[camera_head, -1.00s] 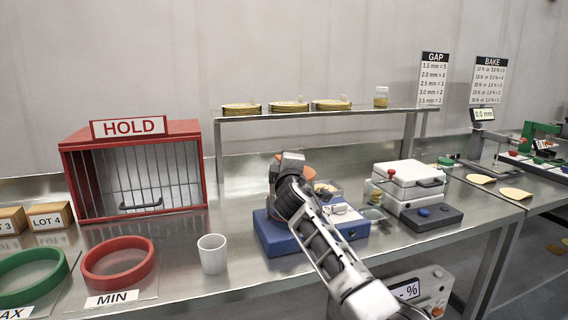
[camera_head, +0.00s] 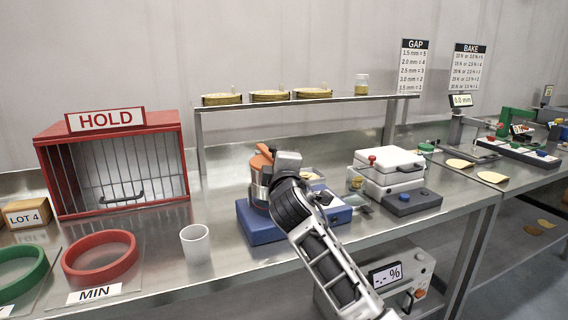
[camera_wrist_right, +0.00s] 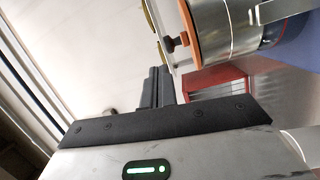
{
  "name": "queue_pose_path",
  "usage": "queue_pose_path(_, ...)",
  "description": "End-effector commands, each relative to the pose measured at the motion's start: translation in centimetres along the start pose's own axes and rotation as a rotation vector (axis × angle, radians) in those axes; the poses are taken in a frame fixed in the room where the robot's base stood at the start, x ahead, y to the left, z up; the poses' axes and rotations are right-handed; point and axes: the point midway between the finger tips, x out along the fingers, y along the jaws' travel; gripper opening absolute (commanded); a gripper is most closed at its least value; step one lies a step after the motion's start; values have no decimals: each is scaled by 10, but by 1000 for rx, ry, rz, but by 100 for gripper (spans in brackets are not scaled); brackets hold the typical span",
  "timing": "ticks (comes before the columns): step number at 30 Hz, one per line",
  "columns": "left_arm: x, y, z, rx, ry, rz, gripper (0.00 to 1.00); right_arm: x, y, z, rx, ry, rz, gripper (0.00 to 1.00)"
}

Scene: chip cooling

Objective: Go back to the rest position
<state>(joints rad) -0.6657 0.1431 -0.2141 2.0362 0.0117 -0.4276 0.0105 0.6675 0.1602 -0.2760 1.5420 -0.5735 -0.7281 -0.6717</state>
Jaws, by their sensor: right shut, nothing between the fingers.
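My right arm reaches in from the lower right in the head view, and its wrist end (camera_head: 287,165) is over the bench, in front of a steel pot with an orange lid (camera_head: 262,162). In the right wrist view my right gripper (camera_wrist_right: 158,84) has its dark fingers together, with nothing between them. The pot (camera_wrist_right: 228,28) is just to the right of the fingers, lying sideways in the picture, with a visible space between. The fingers are hidden in the head view. My left gripper is in neither view.
The pot stands on a blue base (camera_head: 262,228). A white cup (camera_head: 195,244), a red HOLD cage (camera_head: 112,165) and red ring (camera_head: 99,257) are to the left. A white press (camera_head: 388,170) is to the right. A shelf (camera_head: 300,101) spans behind. The bench between cup and cage is clear.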

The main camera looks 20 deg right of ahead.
Motion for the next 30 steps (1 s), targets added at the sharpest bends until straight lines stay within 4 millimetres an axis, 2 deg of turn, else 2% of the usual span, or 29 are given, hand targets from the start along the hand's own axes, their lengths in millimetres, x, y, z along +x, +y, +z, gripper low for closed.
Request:
queue_pose_path(3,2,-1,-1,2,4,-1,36,-8,1,8,0,0,1,0)
queue_pose_path(9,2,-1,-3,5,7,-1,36,-12,-2,10,5,2,-6,0)
queue_pose_path(11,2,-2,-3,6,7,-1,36,-16,-14,11,21,9,-25,0)
queue_pose_path(14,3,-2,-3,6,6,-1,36,-32,-55,12,85,32,-94,0)
queue_pose_path(17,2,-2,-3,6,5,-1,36,-64,-116,14,202,61,-204,0)
queue_pose_path(18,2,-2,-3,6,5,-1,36,-81,-142,16,261,69,-254,0)
queue_pose_path(20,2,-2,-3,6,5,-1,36,-109,-178,19,352,75,-331,0)
queue_pose_path(21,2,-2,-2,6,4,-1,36,-130,-201,21,416,74,-383,0)
queue_pose_path(23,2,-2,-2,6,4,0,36,-164,-232,25,516,65,-461,0)
queue_pose_path(24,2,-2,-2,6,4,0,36,-187,-251,28,585,54,-512,0)
queue_pose_path(26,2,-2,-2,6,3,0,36,-225,-277,33,691,27,-590,0)
queue_pose_path(27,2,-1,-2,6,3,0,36,-251,-292,36,763,5,-638,0)
queue_pose_path(30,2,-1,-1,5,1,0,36,-312,-318,44,931,-65,-743,0)
